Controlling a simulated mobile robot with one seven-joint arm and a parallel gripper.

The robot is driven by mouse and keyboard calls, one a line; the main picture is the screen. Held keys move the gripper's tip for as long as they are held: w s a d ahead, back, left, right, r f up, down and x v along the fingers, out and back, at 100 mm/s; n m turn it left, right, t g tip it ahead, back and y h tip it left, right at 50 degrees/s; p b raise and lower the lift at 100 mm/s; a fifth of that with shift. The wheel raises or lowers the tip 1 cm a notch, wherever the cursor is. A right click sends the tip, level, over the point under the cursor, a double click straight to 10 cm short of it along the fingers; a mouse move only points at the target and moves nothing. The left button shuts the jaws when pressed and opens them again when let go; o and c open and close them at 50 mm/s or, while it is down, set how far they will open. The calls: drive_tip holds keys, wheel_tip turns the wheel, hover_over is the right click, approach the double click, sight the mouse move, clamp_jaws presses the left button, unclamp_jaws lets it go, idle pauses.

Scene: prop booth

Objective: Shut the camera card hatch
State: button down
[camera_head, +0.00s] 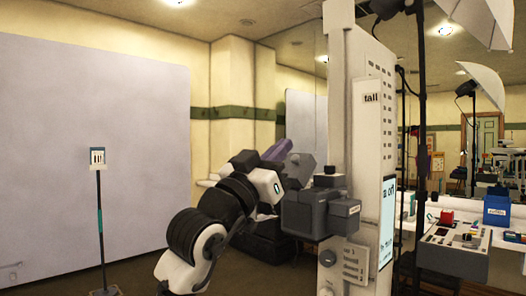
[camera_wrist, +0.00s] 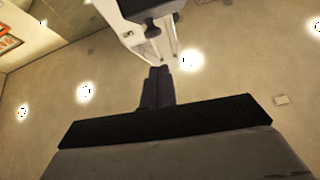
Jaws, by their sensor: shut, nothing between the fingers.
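The camera (camera_head: 318,214) is a dark grey box with a round knob on top, fixed to the front of a tall white column. A thin grey flap (camera_head: 299,166) stands up at its left upper side; it looks like the card hatch standing open, but I cannot be sure. My gripper (camera_head: 284,146) is left of and behind the flap, with dark purple fingers pointing up and right. In the wrist view my fingers (camera_wrist: 158,70) are shut together and empty, apart from the dark box at the top edge. Any contact with the flap cannot be told.
The white column (camera_head: 348,110) with a label and a lit panel rises right of the camera. A counter with a grey console (camera_head: 455,240) and a blue box (camera_head: 496,210) is at right. A pale backdrop (camera_head: 90,150) and a sign on a stand (camera_head: 98,205) are at left.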

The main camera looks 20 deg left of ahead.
sight(295, 167)
drive_tip(key=shift+w+d+f, duration=0.15)
drive_tip(key=shift+w+f, duration=0.7)
drive_tip(key=shift+f, duration=0.05)
drive_tip(key=shift+r, duration=0.1)
drive_tip(key=shift+w+r+y+p, duration=0.15)
drive_tip(key=shift+y+p, duration=0.15)
drive_tip(key=shift+p, duration=0.25)
